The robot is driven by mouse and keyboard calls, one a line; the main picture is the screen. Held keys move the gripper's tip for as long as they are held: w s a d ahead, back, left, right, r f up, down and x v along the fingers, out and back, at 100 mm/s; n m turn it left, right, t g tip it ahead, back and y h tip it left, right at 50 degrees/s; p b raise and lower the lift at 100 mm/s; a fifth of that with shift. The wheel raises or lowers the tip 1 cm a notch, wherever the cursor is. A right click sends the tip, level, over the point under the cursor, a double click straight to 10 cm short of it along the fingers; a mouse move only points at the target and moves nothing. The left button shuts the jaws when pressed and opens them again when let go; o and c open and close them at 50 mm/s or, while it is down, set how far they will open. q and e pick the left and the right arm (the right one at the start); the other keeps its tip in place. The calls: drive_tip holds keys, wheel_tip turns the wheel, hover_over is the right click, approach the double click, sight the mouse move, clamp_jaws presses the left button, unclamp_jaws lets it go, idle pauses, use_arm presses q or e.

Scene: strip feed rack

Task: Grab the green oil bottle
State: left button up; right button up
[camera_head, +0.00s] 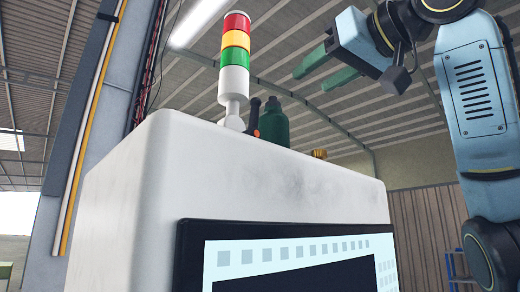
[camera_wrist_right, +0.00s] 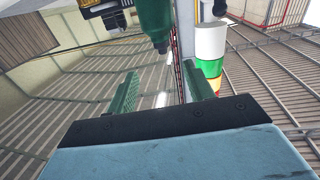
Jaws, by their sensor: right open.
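The green oil bottle (camera_head: 274,122) stands upright on top of the white cabinet, its lower part hidden by the cabinet's front edge. In the right wrist view the bottle (camera_wrist_right: 154,18) shows upside down at the top, its neck pointing down the picture. My right gripper (camera_head: 320,68) is open and empty, above and to the right of the bottle in the head view. Its two green fingers (camera_wrist_right: 161,76) stand apart in the wrist view, with the bottle's neck beyond the gap and not between them. My left gripper is not in view.
A red, yellow and green signal light (camera_head: 235,58) stands on the white cabinet (camera_head: 250,170), left of the bottle. A black and orange object (camera_head: 253,118) is close beside the bottle. A small yellowish item (camera_head: 319,154) sits farther right. The air above the bottle looks clear.

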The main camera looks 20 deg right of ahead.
sight(276, 100)
drive_tip(key=w, duration=0.2)
drive_tip(key=w+a+p, duration=0.1)
drive_tip(key=w, duration=0.1)
drive_tip(key=w+p, duration=0.1)
drive_tip(key=w, duration=0.2)
drive_tip(key=shift+a+r, duration=0.15)
drive_tip(key=shift+a, duration=0.15)
drive_tip(key=shift+w+a+r+p, duration=0.1)
drive_tip(key=shift+w+a+p, duration=0.05)
drive_tip(key=shift+w+p, duration=0.4)
drive_tip(key=shift+w+a+r+p, duration=0.1)
drive_tip(key=shift+w+p, duration=0.35)
drive_tip(key=shift+w, duration=0.1)
drive_tip(key=w+p, duration=0.1)
drive_tip(key=w, duration=0.2)
drive_tip(key=shift+w+a, duration=0.1)
drive_tip(key=shift+a, duration=0.1)
drive_tip(key=shift+w+f, duration=0.1)
drive_tip(key=shift+w, duration=0.05)
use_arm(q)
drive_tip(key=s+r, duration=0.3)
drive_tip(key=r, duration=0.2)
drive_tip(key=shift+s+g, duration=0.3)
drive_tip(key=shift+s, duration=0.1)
use_arm(e)
clamp_jaws()
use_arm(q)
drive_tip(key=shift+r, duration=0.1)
